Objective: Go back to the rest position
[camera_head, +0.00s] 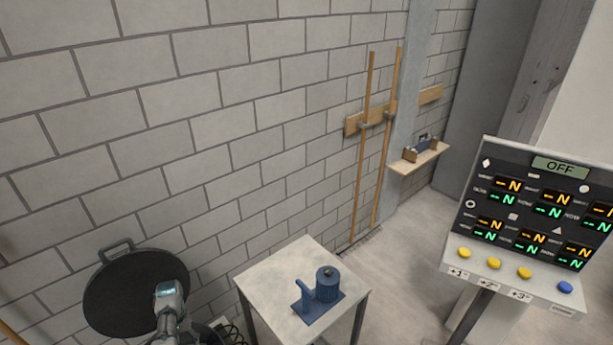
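A grey piece of my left arm with teal glints shows at the lower left, in front of a round black disc. No gripper fingers can be made out on it, so whether my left gripper is open or shut does not show. My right arm and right gripper are not in the picture. Neither gripper is seen holding anything.
The black disc (125,291) with a handle stands by the block wall (230,120). A small table (268,285) bears a blue device (327,284). A control panel (525,215) reading OFF stands right. Two wooden poles (364,150) and a shelf (418,159) are behind; floor between is clear.

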